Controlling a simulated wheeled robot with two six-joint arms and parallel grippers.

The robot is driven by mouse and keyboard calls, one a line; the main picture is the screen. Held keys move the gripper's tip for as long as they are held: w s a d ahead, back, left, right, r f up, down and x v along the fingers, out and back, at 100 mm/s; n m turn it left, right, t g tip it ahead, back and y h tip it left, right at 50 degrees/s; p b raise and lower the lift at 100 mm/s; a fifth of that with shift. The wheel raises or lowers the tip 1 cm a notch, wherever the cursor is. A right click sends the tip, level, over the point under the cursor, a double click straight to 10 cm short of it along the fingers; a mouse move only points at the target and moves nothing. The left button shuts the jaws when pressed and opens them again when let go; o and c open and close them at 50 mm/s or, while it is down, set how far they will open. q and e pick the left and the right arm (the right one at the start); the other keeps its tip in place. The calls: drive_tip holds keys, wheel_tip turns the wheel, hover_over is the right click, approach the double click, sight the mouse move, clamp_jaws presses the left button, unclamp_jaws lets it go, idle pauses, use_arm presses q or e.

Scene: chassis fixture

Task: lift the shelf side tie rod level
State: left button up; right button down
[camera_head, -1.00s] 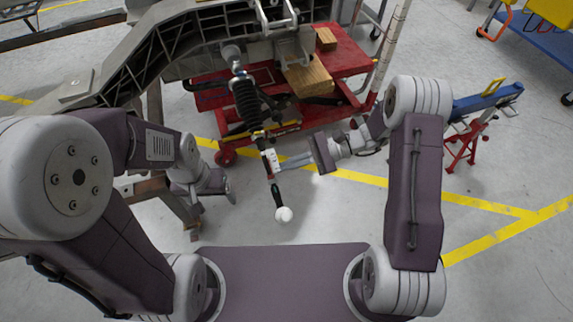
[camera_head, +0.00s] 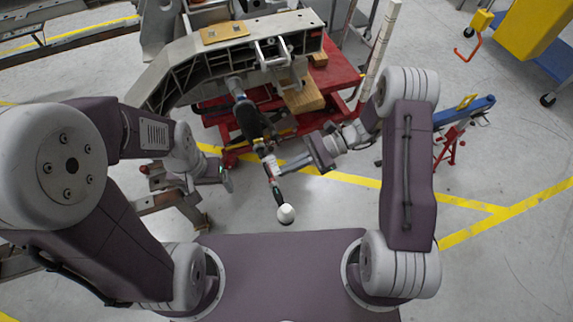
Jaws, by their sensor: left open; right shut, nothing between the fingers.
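The tie rod (camera_head: 273,172) hangs from the chassis frame, tilted down toward me. It has a black bellows (camera_head: 249,118) at its upper part and a white rounded end (camera_head: 286,214) at the bottom. My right gripper (camera_head: 283,168) is shut beside the rod's lower part, on its right side. Its fingers overlap the rod's edge in the picture, and I cannot tell whether they touch it. My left gripper (camera_head: 226,178) is open to the left of the rod, apart from it. My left arm partly hides it.
The grey chassis frame (camera_head: 185,60) rests above a red cart (camera_head: 335,75) with wooden blocks (camera_head: 303,96). A blue stand (camera_head: 470,110) with red legs is at the right. A yellow cabinet (camera_head: 535,35) is at the upper right. The floor below the rod's end is clear.

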drive_tip(key=shift+w+r, duration=0.1)
drive_tip(key=shift+r, duration=0.3)
wheel_tip(320, 180, down, 6)
drive_tip(key=r+b, duration=0.1)
drive_tip(key=b, duration=0.3)
drive_tip(key=p+v, duration=0.2)
drive_tip(key=v, duration=0.8)
